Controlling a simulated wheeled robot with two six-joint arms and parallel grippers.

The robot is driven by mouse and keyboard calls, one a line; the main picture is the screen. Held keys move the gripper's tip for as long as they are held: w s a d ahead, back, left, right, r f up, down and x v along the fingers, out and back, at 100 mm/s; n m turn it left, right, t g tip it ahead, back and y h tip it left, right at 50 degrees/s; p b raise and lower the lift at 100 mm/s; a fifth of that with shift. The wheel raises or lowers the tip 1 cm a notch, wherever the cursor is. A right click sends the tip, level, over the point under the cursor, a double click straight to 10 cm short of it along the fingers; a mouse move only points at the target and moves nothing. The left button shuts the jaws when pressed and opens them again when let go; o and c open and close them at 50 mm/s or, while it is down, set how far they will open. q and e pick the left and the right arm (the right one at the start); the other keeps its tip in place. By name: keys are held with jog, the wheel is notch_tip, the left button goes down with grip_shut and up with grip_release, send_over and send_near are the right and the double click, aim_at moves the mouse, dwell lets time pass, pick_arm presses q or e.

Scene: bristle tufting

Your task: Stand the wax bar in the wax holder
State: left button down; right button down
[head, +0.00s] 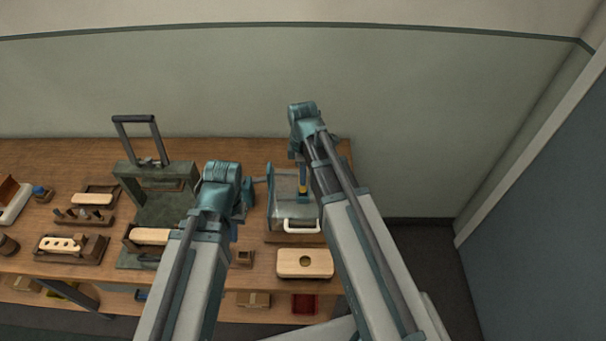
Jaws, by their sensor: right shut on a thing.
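My right gripper (302,178) points down over the grey box with the white handle, at the right part of the bench. A small wooden block with a dark square recess (242,258) sits near the front edge, possibly the wax holder.
The grey box (284,212) stands on a wooden base. A green press with a tall dark handle (130,170) stands left. Several wooden trays and blocks fill the bench's left end.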

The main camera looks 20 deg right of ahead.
aim_at(303, 191)
jog(key=shift+f, duration=0.3)
jog(key=shift+f+b, duration=2.05)
jog(key=shift+b, duration=0.25)
jog(key=shift+f+b, duration=0.3)
jog(key=c, duration=0.7)
grip_release()
jog(key=o, duration=0.4)
jog(key=shift+r, duration=0.1)
jog(key=shift+r+p, duration=3.5)
jog(key=shift+p, duration=0.1)
